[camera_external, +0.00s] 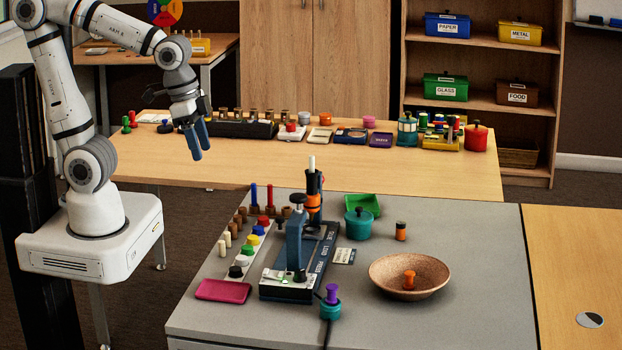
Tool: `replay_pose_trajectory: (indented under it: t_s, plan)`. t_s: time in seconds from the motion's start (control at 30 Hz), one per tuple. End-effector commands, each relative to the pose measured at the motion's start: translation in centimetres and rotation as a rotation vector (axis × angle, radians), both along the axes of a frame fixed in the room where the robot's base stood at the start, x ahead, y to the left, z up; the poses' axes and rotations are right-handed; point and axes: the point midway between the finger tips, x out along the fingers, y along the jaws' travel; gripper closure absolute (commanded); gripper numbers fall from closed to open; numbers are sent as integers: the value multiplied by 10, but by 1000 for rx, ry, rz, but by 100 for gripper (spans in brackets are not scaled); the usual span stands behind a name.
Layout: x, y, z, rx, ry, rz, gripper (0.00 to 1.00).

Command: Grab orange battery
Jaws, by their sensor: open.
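A small upright cylinder, orange with a dark top (401,231), stands on the grey table right of the teal pot; it looks like the orange battery. Another orange piece, shaped like a peg or spool (409,279), stands in the brown bowl (385,275). My gripper (199,152), with blue fingers, is open and empty. It hangs in the air at the upper left, seen against the wooden table, well left of and higher than both orange pieces.
A dark press device (300,250) stands mid-table between my arm and the orange pieces. Around it are a teal pot (358,224), a green tray (362,204), coloured pegs, a magenta tray (223,291) and a purple-topped teal piece (330,302). The table's right part is mostly clear.

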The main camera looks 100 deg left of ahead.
Motion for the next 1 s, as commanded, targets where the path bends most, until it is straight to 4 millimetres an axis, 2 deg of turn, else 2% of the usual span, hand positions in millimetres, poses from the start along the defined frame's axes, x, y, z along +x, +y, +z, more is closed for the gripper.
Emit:
replay_pose_trajectory:
  t_s: [0.03, 0.27, 0.47, 0.67, 0.8, 0.9, 1.0]
  plan:
    - [21, 6, -2, 1, -1, 18, 51]
    - [126, 46, -10, 2, -28, 104, 51]
    - [214, 96, -38, 7, -54, 179, 51]
    - [291, 157, -88, 13, -80, 253, 51]
    - [335, 205, -134, 20, -98, 306, 51]
    - [359, 239, -169, 24, -109, 340, 51]
    - [376, 266, -199, 28, -119, 368, 51]
